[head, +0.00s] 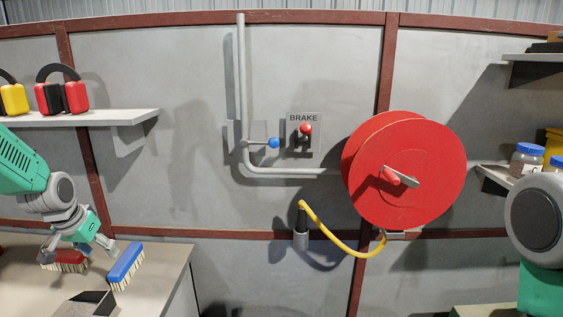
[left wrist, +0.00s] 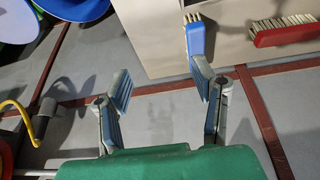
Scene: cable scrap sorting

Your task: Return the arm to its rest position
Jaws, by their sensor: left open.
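My left gripper (head: 78,252) shows at the lower left of the head view, over the bench with the two brushes. It is open, and nothing shows between its fingers. In the left wrist view its two fingers (left wrist: 161,88) stand apart, with grey wall and floor-like surface between them. A blue brush (head: 126,266) lies just right of the gripper in the head view, and a red brush (head: 66,261) lies partly behind it. Both brushes also show in the left wrist view, the blue one (left wrist: 197,38) and the red one (left wrist: 284,30). My right gripper is out of view.
The bench (head: 165,262) is at lower left, below a shelf (head: 120,117) with ear muffs (head: 62,92). A red reel (head: 420,165), a yellow hose (head: 335,240), a BRAKE lever (head: 305,133) and a blue-handled valve (head: 273,143) are on the wall. Jars (head: 526,158) stand at right.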

